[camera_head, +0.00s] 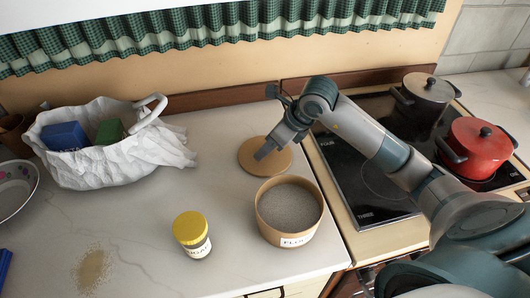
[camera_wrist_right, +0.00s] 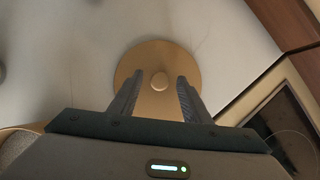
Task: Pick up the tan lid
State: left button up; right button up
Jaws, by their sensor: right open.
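The tan lid (camera_head: 250,149) is a flat round disc lying on the pale worktop, just behind the tan flour canister. In the right wrist view the lid (camera_wrist_right: 140,62) shows a small round knob (camera_wrist_right: 159,81) at its middle. My right gripper (camera_head: 262,155) is over the lid in the head view and hides part of it. In the right wrist view my right gripper (camera_wrist_right: 156,88) is open, with its two fingers on either side of the knob. I cannot tell how high the fingertips are above the lid. My left gripper is not in view.
The open flour canister (camera_head: 290,241) stands in front of the lid, close to my right arm. A yellow-capped jar (camera_head: 191,230) stands left of it. A white bag (camera_head: 100,166) with boxes is at the left. The stove (camera_head: 345,165) holds a grey pot (camera_head: 424,94) and a red pot (camera_head: 477,149).

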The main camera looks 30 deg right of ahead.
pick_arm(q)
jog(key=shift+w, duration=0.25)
pick_arm(e)
grip_shut()
jog(key=shift+r, duration=0.1)
dwell(0.3)
jog(key=shift+r, duration=0.45)
notch_tip(320, 180, up, 3)
jog(key=shift+b, duration=0.85)
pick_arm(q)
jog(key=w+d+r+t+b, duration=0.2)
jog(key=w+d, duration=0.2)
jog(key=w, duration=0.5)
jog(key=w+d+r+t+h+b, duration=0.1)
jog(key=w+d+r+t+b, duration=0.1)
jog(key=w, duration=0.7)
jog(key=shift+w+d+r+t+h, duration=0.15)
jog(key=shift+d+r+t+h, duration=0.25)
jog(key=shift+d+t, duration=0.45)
pick_arm(e)
jog(key=s+d+r, duration=0.4)
jog(key=d+r, duration=0.3)
jog(key=d, duration=0.3)
jog(key=shift+s+d, duration=0.3)
jog(key=shift+d, duration=0.1)
